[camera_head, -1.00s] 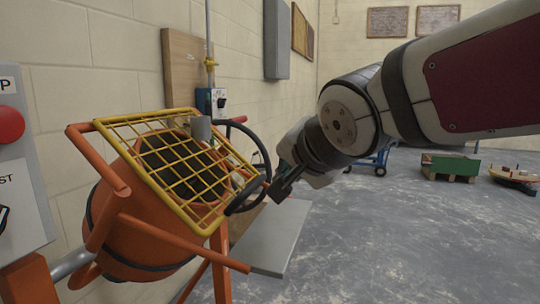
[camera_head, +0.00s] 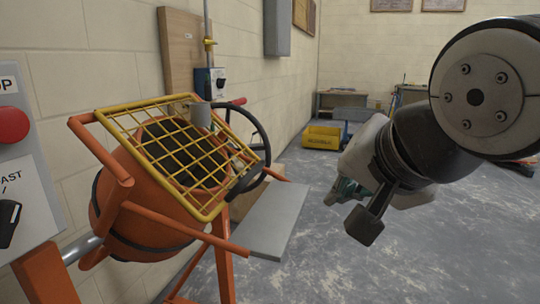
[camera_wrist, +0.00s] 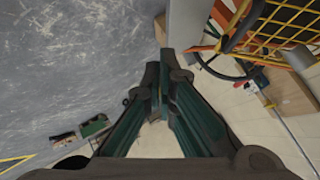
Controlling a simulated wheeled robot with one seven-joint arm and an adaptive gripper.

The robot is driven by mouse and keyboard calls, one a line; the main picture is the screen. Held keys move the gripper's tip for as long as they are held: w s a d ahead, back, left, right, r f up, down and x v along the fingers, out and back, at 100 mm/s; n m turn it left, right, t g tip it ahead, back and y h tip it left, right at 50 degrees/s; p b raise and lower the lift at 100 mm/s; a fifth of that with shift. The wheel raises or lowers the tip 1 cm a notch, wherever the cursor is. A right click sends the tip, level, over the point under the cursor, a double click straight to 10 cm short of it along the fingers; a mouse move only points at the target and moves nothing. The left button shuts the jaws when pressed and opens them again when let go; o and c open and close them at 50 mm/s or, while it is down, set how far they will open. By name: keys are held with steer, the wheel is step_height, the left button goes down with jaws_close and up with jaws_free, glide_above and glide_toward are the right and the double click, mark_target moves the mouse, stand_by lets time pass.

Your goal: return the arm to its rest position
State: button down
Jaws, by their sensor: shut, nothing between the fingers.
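My gripper (camera_head: 366,222) hangs at the end of my arm on the right side of the head view, over open floor and apart from the mixer. In the wrist view my gripper (camera_wrist: 158,75) has its two fingers together at the tips, with nothing between them. The orange mixer (camera_head: 150,225) with its yellow grid guard (camera_head: 180,158) stands at the left. Its black handwheel (camera_head: 262,140) is to the left of my gripper, with a clear gap between.
A grey board (camera_head: 272,222) juts out beside the mixer, left of my gripper. A control panel with a red button (camera_head: 12,124) is at the far left. A yellow bin (camera_head: 322,137) stands on the floor at the back. The grey floor in the middle is clear.

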steer(key=s+d+f+n+g+h, duration=0.1)
steer(key=s+d+f+n+g, duration=0.3)
steer(key=s+f, duration=0.5)
steer(key=s+d+f+n+g, duration=0.2)
steer(key=s+d+f+g, duration=0.25)
steer(key=s, duration=0.85)
step_height(320, 180, up, 29)
steer(key=t+p, duration=0.3)
steer(key=p, duration=2.4)
steer(key=shift+w+r+h+p, duration=0.15)
steer(key=shift+r+h+p, duration=0.05)
steer(key=shift+h+p, duration=0.15)
steer(key=shift+a, duration=0.15)
